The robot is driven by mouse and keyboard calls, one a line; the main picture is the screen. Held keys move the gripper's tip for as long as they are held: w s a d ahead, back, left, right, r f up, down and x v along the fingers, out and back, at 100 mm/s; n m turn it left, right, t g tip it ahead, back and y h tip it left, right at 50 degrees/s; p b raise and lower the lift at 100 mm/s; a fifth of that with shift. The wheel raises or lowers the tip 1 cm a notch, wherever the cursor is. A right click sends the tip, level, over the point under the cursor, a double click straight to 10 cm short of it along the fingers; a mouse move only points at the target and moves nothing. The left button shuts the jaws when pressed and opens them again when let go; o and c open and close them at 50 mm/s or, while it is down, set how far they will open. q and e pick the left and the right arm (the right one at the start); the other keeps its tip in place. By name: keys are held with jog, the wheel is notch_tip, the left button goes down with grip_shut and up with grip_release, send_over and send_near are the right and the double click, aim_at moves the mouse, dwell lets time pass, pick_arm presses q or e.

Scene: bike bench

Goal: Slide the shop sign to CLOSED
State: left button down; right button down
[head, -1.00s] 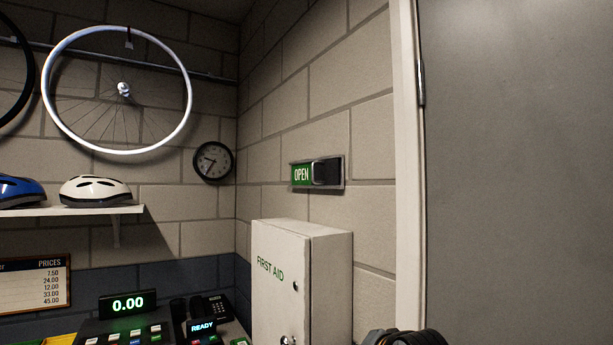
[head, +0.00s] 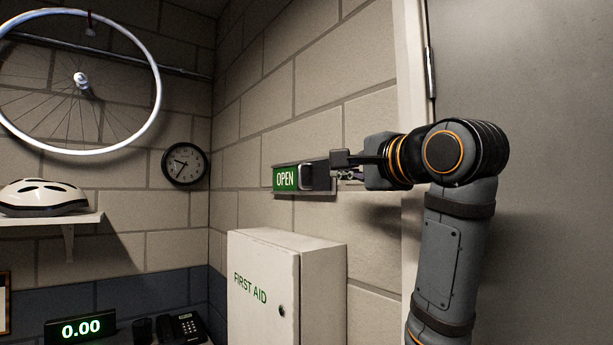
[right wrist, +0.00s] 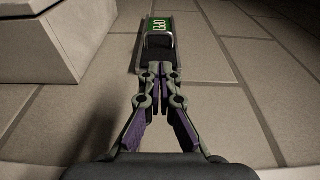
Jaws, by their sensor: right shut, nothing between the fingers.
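My right gripper (head: 338,172) comes in from the right and is shut and empty at the sign's right end. In the right wrist view, the shut fingertips (right wrist: 158,68) are close to the dark slider (right wrist: 158,42), and the green OPEN panel (right wrist: 160,24) lies beyond it. I cannot tell whether the fingertips touch the slider. My left gripper is not in view.
A white first aid cabinet (head: 262,290) stands out from the wall below the sign. A grey door (head: 530,120) with a white frame is at the right. A clock (head: 185,163) hangs on the far wall at the left. The wall around the sign is bare.

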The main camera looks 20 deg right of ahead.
aim_at(301, 175)
jog(key=w+p, duration=0.2)
jog(key=w, duration=0.2)
jog(key=w+a+p, duration=0.1)
jog(key=w+p, duration=0.2)
jog(key=w, duration=0.2)
jog(key=w+a+p, duration=0.1)
jog(key=w+p, duration=0.1)
jog(key=w, duration=0.2)
jog(key=shift+w, duration=0.2)
jog(key=shift+w+a+f+p, duration=0.1)
jog(key=shift+w+p, duration=0.2)
jog(key=shift+w, duration=0.05)
